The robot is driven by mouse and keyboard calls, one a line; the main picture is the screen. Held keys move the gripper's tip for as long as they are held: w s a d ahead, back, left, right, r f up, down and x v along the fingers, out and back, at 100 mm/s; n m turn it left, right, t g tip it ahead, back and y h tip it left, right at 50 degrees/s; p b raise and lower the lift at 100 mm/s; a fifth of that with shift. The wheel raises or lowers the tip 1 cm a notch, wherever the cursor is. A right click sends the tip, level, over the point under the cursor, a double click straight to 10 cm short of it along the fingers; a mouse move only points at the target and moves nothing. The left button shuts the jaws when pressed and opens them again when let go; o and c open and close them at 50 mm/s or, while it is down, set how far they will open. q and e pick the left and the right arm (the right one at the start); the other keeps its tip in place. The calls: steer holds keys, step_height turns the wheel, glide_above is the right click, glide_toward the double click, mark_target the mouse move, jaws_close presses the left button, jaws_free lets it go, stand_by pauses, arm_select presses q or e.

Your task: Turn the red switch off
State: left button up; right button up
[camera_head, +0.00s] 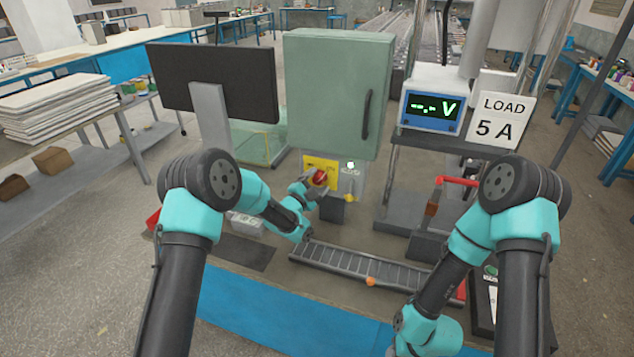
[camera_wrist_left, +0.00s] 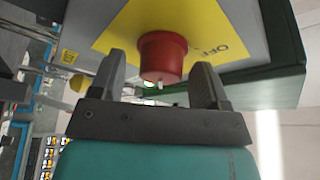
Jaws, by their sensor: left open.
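The red switch (camera_head: 319,177) is a round red knob on a yellow plate (camera_head: 333,166) below the green cabinet. It shows large in the left wrist view (camera_wrist_left: 162,56), with a small pale mark on its near face. The word OFF is on the yellow plate beside it, upside down in that view. My left gripper (camera_head: 308,187) is at the switch. Its fingers (camera_wrist_left: 161,66) are open, one on each side of the knob, with visible gaps. My right arm reaches down at the lower right; its gripper is not visible.
The green cabinet (camera_head: 338,95) stands above the switch. A dark monitor (camera_head: 217,80) is to its left, and a voltmeter (camera_head: 433,107) and a LOAD 5 A sign (camera_head: 500,117) to its right. A slatted rack (camera_head: 360,266) lies in front.

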arm_select(q)
steer(key=shift+w, duration=0.1)
steer(key=shift+c, duration=0.3)
steer(key=c, duration=0.9)
steer(key=shift+o, duration=0.2)
